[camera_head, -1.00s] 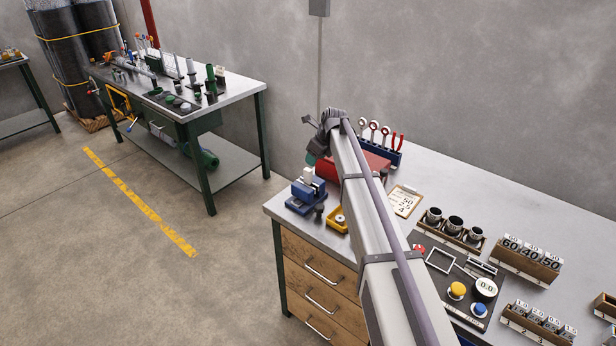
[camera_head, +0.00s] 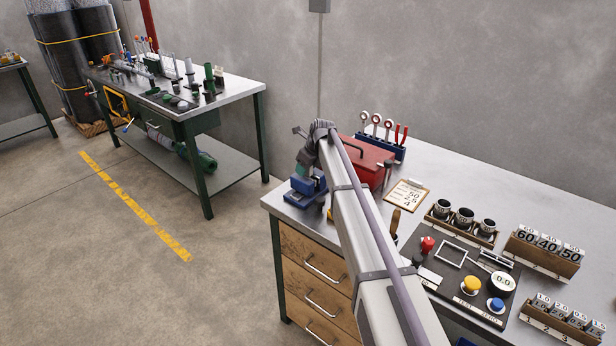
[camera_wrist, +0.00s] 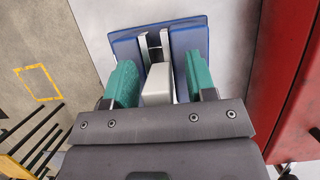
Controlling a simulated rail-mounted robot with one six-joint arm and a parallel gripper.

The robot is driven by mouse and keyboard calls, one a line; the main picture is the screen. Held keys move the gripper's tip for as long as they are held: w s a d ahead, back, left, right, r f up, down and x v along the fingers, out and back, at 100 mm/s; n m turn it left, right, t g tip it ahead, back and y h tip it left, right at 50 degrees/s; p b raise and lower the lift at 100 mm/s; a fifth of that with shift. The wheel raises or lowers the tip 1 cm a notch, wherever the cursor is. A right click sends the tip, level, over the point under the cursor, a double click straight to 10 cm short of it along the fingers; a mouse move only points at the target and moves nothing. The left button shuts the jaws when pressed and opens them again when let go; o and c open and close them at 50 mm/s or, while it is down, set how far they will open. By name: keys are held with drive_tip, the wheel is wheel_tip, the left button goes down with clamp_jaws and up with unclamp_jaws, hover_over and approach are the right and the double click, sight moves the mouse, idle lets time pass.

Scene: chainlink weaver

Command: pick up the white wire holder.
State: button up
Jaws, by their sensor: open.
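The white wire holder (camera_wrist: 157,86) is a pale block, seen end-on in the wrist view, at the blue vise (camera_wrist: 126,50) with its grey upright jaws. My gripper (camera_wrist: 160,80) is open, with its green fingertips on either side of the block. A gap shows on the right side; contact on the left cannot be told. In the head view my gripper (camera_head: 303,168) is low over the blue vise (camera_head: 301,194) at the bench's left end, and the holder is hidden there.
A red toolbox (camera_head: 362,160) stands close to the right of the vise and fills the right side of the wrist view (camera_wrist: 285,80). Behind it is a blue rack (camera_head: 383,150) with tools. A clipboard (camera_head: 408,195) lies further right. The bench's left edge is near the vise.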

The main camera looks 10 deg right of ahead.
drive_tip(key=shift+r, duration=0.2)
drive_tip(key=shift+c, duration=0.5)
clamp_jaws()
drive_tip(key=shift+r, duration=0.1)
